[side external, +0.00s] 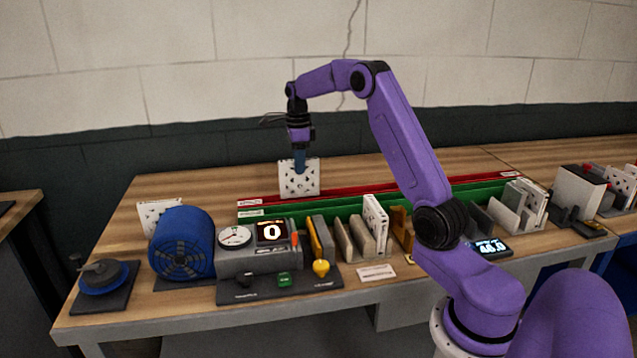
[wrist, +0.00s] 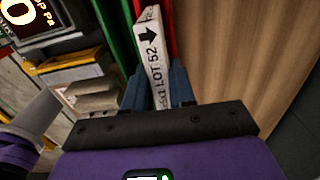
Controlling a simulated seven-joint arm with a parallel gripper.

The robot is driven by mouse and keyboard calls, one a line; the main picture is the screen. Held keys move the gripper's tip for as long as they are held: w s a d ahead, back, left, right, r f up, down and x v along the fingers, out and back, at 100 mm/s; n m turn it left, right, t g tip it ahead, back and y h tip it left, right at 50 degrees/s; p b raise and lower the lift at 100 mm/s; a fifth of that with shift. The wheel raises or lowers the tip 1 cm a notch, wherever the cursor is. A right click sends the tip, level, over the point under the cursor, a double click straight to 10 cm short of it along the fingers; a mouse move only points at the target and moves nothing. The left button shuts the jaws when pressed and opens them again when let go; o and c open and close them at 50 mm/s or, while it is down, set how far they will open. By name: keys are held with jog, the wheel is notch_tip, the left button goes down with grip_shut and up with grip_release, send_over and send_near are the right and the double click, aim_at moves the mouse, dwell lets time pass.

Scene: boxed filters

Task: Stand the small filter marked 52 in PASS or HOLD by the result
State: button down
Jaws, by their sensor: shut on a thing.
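The small filter (side external: 299,183) is a white, perforated panel, upright at the back of the table. In the wrist view, the filter's edge (wrist: 155,62) reads LOT 52 with a black arrow. My gripper (side external: 300,168) is shut on its top edge; in the wrist view the blue fingers (wrist: 156,88) flank it. The long green rack (side external: 335,203) runs in front. Their end labels are too small to read. The tester display (side external: 272,233) shows 0.
A blue blower (side external: 183,245) and a round gauge (side external: 234,237) stand at the front left. Another white filter (side external: 376,224) stands in a slotted holder at the middle. Several more stand at the right (side external: 527,203). Bare wood lies behind the red rack.

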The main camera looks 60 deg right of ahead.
send_over(300, 196)
jog(key=shift+w+d+f, duration=0.15)
jog(key=shift+d+f, duration=0.05)
jog(key=shift+f, duration=1.15)
jog(key=shift+w+d+f, duration=0.15)
jog(key=shift+f, duration=1.15)
jog(key=shift+f, duration=0.15)
jog(key=c, duration=0.9)
grip_release()
jog(key=shift+c, duration=0.2)
